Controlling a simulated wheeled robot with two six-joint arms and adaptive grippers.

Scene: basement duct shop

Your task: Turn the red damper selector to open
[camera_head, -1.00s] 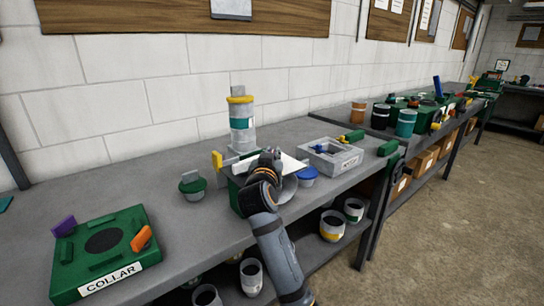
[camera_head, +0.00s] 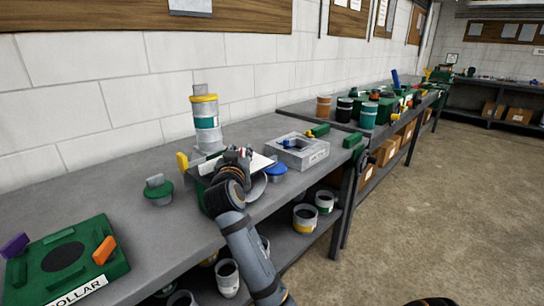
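I cannot make out a red damper selector for certain. Small red and orange parts show among the green fixtures (camera_head: 393,107) on the far bench, too small to tell apart. My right gripper (camera_head: 240,154) is over the near bench, in front of the grey canister with a yellow cap (camera_head: 206,122). Its wrist hides part of a green box and a white sheet there. Its fingers are small and dark, so I cannot tell whether they are open or shut. My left gripper is not in view.
The near bench holds a green COLLAR fixture (camera_head: 94,251), a green-lidded pot (camera_head: 158,191) and a grey box fixture (camera_head: 298,151). Orange, black and teal cans (camera_head: 368,115) stand on the far bench. Pots and cartons fill the lower shelves. The floor (camera_head: 450,190) at right is clear.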

